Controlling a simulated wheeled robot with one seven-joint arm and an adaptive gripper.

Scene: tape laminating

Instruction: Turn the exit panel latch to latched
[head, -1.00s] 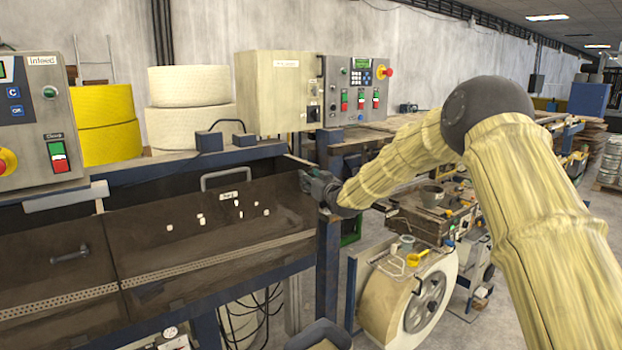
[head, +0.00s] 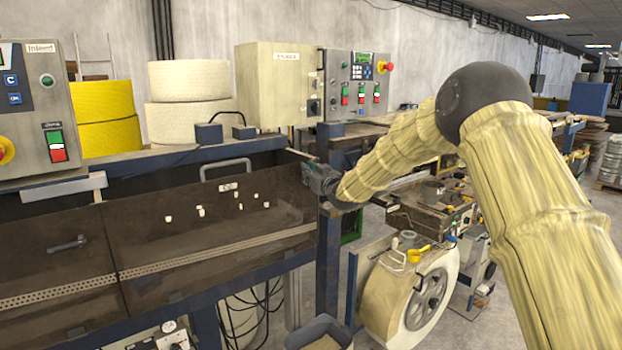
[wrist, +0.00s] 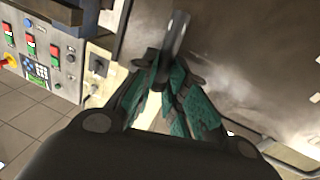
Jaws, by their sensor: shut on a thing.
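The exit panel (head: 285,205) is the right one of two dark see-through panels on the machine front in the head view. My gripper (head: 308,176) is at its upper right edge. In the wrist view my gripper (wrist: 168,82) has its teal fingers closed around a grey latch handle (wrist: 179,34). The handle's free end sticks out beyond the fingertips, over the brown panel (wrist: 235,45). The latch's base is hidden by the fingers, and the head view does not show the handle clearly.
A second grey handle (head: 67,244) is on the left panel. A control box (head: 355,85) stands above and right of my gripper, and an infeed box (head: 35,110) at far left. A large tape roll (head: 395,295) and a grey bin (head: 320,335) are below.

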